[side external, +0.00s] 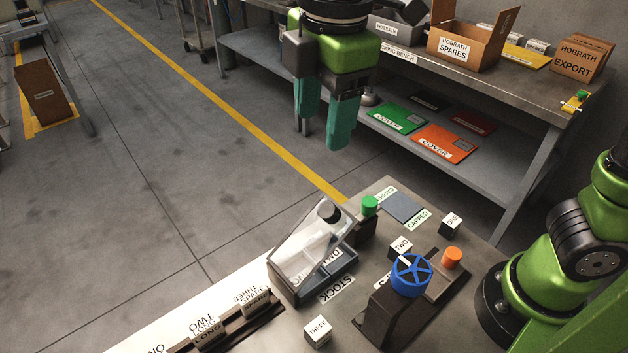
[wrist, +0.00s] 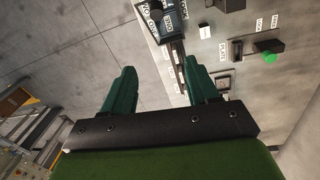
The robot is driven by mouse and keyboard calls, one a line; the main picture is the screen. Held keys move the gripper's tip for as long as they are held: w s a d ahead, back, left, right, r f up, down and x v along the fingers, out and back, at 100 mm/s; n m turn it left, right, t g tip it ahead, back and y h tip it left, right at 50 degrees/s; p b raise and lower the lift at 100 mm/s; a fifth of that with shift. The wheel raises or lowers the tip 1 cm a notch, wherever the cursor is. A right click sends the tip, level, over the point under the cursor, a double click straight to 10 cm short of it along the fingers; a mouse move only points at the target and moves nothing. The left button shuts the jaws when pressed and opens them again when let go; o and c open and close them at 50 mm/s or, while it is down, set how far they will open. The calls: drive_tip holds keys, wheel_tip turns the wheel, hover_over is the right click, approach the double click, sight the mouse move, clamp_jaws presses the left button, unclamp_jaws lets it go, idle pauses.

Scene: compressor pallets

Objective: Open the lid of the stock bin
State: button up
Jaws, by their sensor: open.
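The stock bin (side external: 322,283) is a dark grey-blue box on the bench, beside the STOCK label. Its clear lid (side external: 297,245) slopes over it with a black knob (side external: 329,211) at the high end; I cannot tell whether the lid rests fully shut. Blocks show dimly through it. My gripper (side external: 326,118) has green fingers, spread apart and empty. It hangs well above the bench, beyond the bin, touching nothing. In the wrist view the fingers (wrist: 159,75) are apart, and the bin (wrist: 170,20) is partly cut off at the top edge.
A blue handwheel (side external: 411,275) on a dark stand, a green button (side external: 370,205) and an orange knob (side external: 452,257) stand near the bin. Loose blocks, such as block THREE (side external: 317,332), sit around it. A packing bench (side external: 470,78) with boxes stands behind my gripper.

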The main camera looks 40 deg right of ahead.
drive_tip(key=f, duration=0.5)
drive_tip(key=w+f, duration=0.1)
drive_tip(key=f, duration=0.5)
drive_tip(key=w+f, duration=0.1)
drive_tip(key=f, duration=0.5)
drive_tip(key=shift+d, duration=0.15)
drive_tip(key=shift+c, duration=0.2)
clamp_jaws()
idle(0.5)
drive_tip(key=shift+o, duration=0.2)
unclamp_jaws()
drive_tip(key=shift+r, duration=0.1)
wheel_tip(320, 180, up, 17)
drive_tip(key=s, duration=0.2)
idle(0.4)
